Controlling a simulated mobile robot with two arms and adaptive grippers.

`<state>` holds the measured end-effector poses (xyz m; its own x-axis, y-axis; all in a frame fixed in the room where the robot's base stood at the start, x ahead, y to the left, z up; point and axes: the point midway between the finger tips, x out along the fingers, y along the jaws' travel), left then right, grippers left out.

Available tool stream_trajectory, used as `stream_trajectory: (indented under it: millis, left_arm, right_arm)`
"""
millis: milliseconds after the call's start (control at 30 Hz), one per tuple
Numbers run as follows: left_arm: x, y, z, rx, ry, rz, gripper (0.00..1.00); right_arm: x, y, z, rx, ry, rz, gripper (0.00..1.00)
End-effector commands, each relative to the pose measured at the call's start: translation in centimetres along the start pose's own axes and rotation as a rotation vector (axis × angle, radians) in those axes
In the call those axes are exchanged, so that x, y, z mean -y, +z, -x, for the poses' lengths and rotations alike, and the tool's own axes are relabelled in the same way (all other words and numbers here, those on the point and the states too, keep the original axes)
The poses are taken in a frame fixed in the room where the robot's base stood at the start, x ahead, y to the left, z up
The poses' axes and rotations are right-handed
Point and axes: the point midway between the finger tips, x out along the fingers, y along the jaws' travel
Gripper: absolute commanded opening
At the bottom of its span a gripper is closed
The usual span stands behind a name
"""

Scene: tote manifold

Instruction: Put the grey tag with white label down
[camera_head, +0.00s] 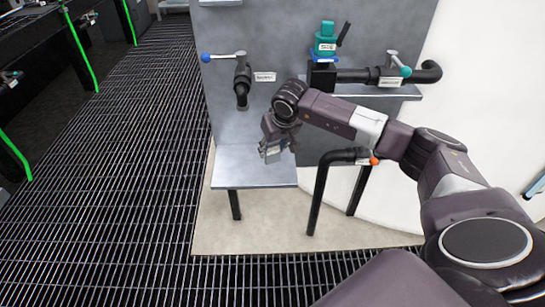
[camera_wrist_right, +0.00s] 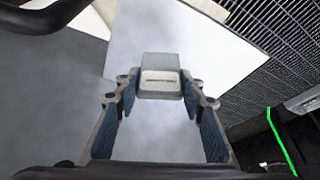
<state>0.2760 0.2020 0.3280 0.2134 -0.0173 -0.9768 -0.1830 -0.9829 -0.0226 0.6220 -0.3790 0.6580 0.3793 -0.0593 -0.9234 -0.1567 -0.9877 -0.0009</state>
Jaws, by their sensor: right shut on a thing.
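The grey tag with white label (camera_wrist_right: 160,85) sits between the fingertips of my right gripper (camera_wrist_right: 159,96), its label facing the wrist camera. In the head view my right gripper (camera_head: 272,149) points down over the low grey metal shelf (camera_head: 240,176), near its back right part. The tag is small there, at the gripper's tips (camera_head: 271,153). The right gripper is shut on it. I cannot tell whether the tag touches the shelf. My left gripper is not in view.
Behind stands a grey panel with a blue-handled valve pipe (camera_head: 242,75). A higher shelf at right holds a teal valve (camera_head: 325,42) and black pipe (camera_head: 428,72). A bent black pipe with orange knob (camera_head: 335,160) stands right of the low shelf. The shelf's front is clear.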

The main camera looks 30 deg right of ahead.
Motion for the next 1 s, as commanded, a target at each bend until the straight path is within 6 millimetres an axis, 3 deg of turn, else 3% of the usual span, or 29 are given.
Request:
stream_trajectory:
  millis: [200,700,733,900,1000]
  left_arm:
    - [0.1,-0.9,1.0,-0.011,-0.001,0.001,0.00]
    - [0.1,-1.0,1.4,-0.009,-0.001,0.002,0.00]
    - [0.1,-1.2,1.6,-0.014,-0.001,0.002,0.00]
    - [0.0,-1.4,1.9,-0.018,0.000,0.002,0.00]
    - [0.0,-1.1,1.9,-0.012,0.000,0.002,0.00]
  right_arm:
    - [0.0,1.3,-3.0,0.002,0.000,0.000,0.16]
    - [0.0,1.4,-3.3,0.001,0.000,0.000,0.16]
    - [0.0,1.4,-3.3,0.001,0.000,0.000,0.38]
    - [0.0,1.4,-3.3,0.001,0.000,0.000,0.54]
    - [0.0,1.4,-3.3,0.001,0.000,0.000,0.54]
